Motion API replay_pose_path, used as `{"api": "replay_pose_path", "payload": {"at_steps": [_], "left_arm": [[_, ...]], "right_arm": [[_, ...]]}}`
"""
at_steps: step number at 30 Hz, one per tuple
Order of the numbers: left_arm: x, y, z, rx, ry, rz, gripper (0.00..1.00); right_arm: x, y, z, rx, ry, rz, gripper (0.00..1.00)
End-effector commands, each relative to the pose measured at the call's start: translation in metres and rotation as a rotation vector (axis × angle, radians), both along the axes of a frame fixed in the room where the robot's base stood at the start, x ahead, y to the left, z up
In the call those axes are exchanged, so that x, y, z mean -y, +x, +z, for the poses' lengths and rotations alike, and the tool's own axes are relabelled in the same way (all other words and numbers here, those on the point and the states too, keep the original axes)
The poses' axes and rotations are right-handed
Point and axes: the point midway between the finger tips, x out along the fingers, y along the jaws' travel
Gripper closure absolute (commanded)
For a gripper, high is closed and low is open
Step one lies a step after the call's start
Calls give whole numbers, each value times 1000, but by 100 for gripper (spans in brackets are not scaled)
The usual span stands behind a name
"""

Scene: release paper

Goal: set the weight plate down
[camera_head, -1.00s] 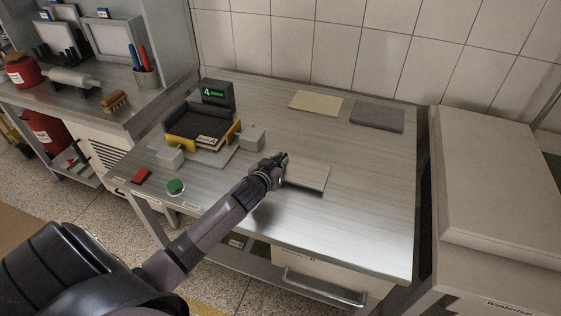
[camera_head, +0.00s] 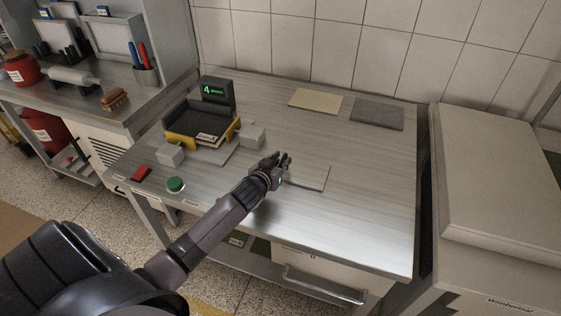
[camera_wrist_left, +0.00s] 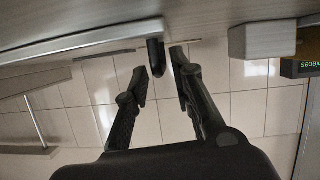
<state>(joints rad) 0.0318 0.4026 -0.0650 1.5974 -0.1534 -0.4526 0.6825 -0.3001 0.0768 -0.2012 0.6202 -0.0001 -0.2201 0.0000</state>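The weight plate, a flat light grey plate (camera_head: 308,178), lies on the steel table right of my left gripper. In the left wrist view its pale edge (camera_wrist_left: 90,43) runs along the top left, and a short dark knob (camera_wrist_left: 155,58) stands out from it. My left gripper (camera_head: 279,158) is at the plate's left end, its two fingers apart. In the left wrist view the fingers (camera_wrist_left: 160,75) are spread on either side of the knob, with gaps visible. My right gripper is not in view.
A black and yellow device (camera_head: 195,126) with a lit green display (camera_head: 213,91) stands left, between small grey blocks (camera_head: 251,136). A green button (camera_head: 176,184) and red pad (camera_head: 141,173) are in front. Yellow (camera_head: 315,100) and dark grey (camera_head: 377,114) sheets lie behind. The table's right front is clear.

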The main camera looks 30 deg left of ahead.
Motion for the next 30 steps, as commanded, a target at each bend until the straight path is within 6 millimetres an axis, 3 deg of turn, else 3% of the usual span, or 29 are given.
{"api": "replay_pose_path", "payload": {"at_steps": [9,15,30], "left_arm": [[0,0,1,0,0,0,72],[1,-3,15,-1,1,0,72],[16,-90,44,-1,0,0,72]], "right_arm": [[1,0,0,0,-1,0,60],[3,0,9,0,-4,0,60],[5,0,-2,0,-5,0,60]]}}
